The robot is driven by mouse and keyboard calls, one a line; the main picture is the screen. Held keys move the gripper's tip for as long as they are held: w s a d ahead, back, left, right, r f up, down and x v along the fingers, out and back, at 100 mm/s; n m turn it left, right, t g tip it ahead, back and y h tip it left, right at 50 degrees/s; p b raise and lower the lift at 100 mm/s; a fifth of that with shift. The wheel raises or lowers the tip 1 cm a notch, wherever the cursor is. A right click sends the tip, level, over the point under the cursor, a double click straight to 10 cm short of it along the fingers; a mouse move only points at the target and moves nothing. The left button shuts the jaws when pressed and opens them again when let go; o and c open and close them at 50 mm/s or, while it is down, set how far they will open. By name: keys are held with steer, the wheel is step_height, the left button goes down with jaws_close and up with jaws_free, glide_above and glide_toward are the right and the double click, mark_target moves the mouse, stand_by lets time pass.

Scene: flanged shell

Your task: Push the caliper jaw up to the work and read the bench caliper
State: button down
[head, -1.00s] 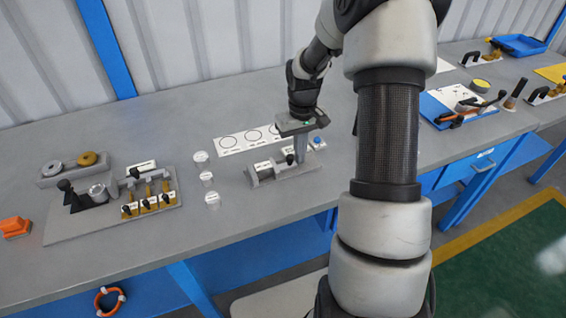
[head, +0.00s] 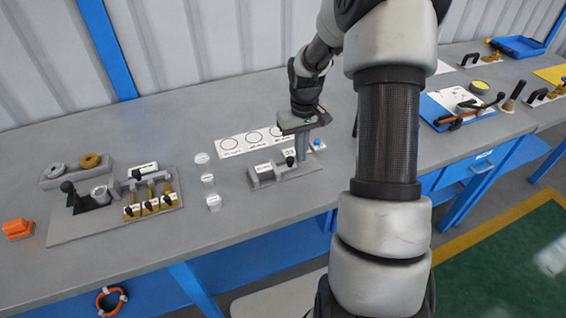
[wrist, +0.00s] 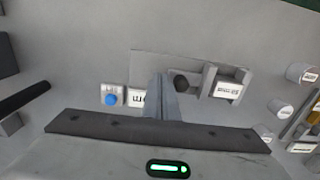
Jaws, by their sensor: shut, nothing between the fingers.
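The bench caliper (head: 285,174) is a grey fixture on the bench, with a white label block at its left end. Its black jaw knob (head: 290,161) shows near the right part, and also in the wrist view (wrist: 181,83). My gripper (head: 301,157) is shut and empty, pointing down just right of the knob. In the wrist view its fingers (wrist: 160,98) stand together beside the knob; I cannot tell whether they touch it. A white readout plate (wrist: 138,98) is partly hidden by the fingers. The reading is too small to make out surely.
A blue button (head: 318,144) sits right of the caliper. A white card with circles (head: 250,140) lies behind it. Several small white-topped cylinders (head: 207,180) stand to the left, then a fixture with yellow levers (head: 150,205). The bench in front of the caliper is clear.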

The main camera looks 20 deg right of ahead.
step_height(320, 180, up, 6)
steer(key=p, duration=0.3)
steer(key=shift+f, duration=0.25)
stand_by(0.3)
steer(key=s+a+r+t+p, duration=0.1)
steer(key=s+a+r+p, duration=0.2)
steer(key=r, duration=1)
steer(key=s+a+r+t+p, duration=0.1)
steer(key=s+a+r+t, duration=0.1)
steer(key=s+a+r, duration=0.3)
steer(key=s+a+r+t+p, duration=0.1)
steer(key=s+a+r, duration=0.4)
steer(key=s+r, duration=0.5)
steer(key=s+t, duration=0.1)
steer(key=s, duration=0.4)
steer(key=shift+r+t+p, duration=0.3)
steer(key=shift+r, duration=0.05)
